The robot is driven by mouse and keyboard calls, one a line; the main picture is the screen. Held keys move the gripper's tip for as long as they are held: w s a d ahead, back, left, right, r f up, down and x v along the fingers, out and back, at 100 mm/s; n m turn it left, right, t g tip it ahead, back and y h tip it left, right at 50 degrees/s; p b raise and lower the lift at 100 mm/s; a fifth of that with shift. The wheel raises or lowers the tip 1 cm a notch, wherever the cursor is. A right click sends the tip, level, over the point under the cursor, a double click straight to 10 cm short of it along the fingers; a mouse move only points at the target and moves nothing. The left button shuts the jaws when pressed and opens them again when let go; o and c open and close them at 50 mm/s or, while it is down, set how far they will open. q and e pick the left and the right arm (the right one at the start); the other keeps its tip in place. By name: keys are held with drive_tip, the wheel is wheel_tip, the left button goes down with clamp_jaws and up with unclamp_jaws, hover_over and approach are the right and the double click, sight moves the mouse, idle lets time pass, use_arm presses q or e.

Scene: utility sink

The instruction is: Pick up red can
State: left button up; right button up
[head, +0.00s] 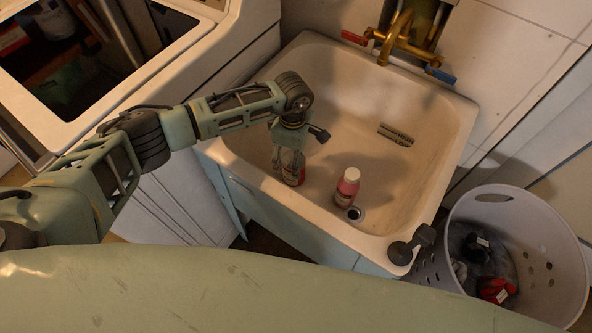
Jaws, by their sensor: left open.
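The gripper is open. One dark finger part sticks out to its right. I cannot tell whether the fingers touch the can. My right gripper does not show.
A pink bottle with a pale cap (347,187) stands right of the can, near the drain (354,213). A ribbed block (396,135) lies in the sink (440,150). A dark knobbed object (412,245) sits on the front right rim. A laundry basket (555,225) stands at right.

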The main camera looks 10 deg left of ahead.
use_arm(q)
drive_tip(key=shift+a+f, duration=0.15)
drive_tip(key=shift+f, duration=0.25)
drive_tip(key=f, duration=0.6)
drive_tip(key=shift+d+p, duration=0.25)
drive_tip(key=shift+p, duration=0.05)
drive_tip(key=shift+f, duration=0.45)
drive_tip(key=shift+c, duration=0.5)
drive_tip(key=c, duration=1.1)
drive_tip(key=shift+r, duration=0.15)
